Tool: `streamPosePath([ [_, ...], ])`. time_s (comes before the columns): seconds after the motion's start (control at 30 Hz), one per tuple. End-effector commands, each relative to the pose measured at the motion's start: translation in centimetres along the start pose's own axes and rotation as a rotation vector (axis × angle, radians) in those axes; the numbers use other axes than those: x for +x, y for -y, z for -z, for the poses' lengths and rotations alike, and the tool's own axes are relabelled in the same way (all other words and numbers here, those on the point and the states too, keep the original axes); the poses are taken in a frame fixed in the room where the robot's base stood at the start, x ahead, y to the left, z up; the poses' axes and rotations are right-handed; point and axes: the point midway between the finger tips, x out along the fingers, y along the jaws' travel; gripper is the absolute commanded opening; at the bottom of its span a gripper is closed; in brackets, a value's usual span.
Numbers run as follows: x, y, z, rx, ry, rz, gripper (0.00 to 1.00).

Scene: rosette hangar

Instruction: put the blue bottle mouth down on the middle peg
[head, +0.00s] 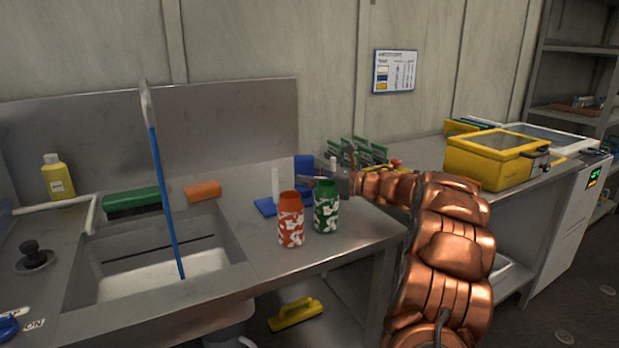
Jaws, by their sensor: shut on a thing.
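The blue bottle (304,166) is at the back of the counter, between two white pegs, the left peg (275,186) and the right peg (333,164). My gripper (312,181) reaches in from the right and is shut on the blue bottle. The bottle looks upright; its mouth is hidden. The middle peg is not visible. The blue peg base (265,207) shows at its left end; the rest is hidden by the bottles in front. I cannot tell whether the bottle touches the peg or the base.
A red-and-white bottle (290,226) and a green-and-white bottle (326,212) stand close in front of the pegs. To the left are a sink (160,278), a blue-handled brush (163,190) and an orange sponge (202,191). A yellow box (487,162) stands on the right counter.

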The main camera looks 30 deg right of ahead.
Motion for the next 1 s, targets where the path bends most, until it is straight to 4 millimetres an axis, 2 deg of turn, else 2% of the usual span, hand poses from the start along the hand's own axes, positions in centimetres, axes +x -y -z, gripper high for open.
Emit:
streamPosePath([
  [0.27,0.0,-0.01,0.31,0.0,0.0,0.0,0.01],
  [0.3,0.0,-0.01,0.23,0.0,0.0,0.0,0.59],
  [0.53,0.0,-0.01,0.22,0.0,0.0,0.0,0.83],
  [0.57,0.0,-0.01,0.22,0.0,0.0,0.0,0.85],
  [0.87,0.0,-0.01,0.17,0.0,0.0,0.0,0.85],
  [1.0,0.0,0.0,-0.68,-0.001,-0.001,0.0,0.85],
])
